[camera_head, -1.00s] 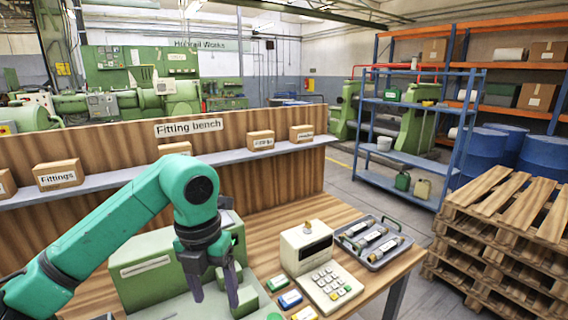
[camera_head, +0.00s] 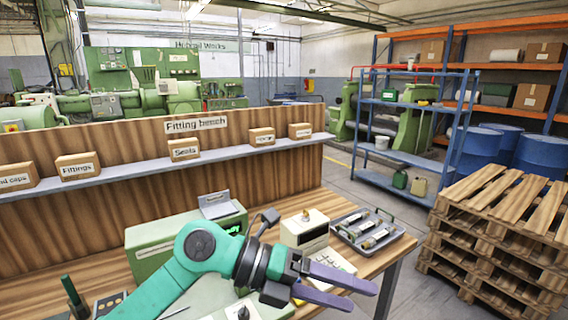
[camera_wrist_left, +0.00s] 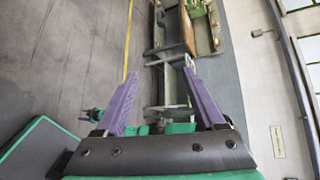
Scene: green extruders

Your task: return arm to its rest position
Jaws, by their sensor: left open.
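My left arm comes in from the lower left in the head view. Its left gripper (camera_head: 342,287) has two purple fingers spread apart, pointing right, with nothing between them. It is over the front of the wooden bench (camera_head: 318,212), in front of the cream keypad device (camera_head: 303,232). In the left wrist view the purple fingers of the left gripper (camera_wrist_left: 158,88) are also apart and empty, with floor and distant machinery beyond. My right gripper does not show.
A grey tray (camera_head: 400,234) with several labelled cylinders lies at the bench's right end. A green machine (camera_head: 150,245) stands behind my arm. Labelled boxes, including Seals (camera_head: 184,150), line the shelf. Stacked pallets (camera_head: 490,235) stand right of the bench.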

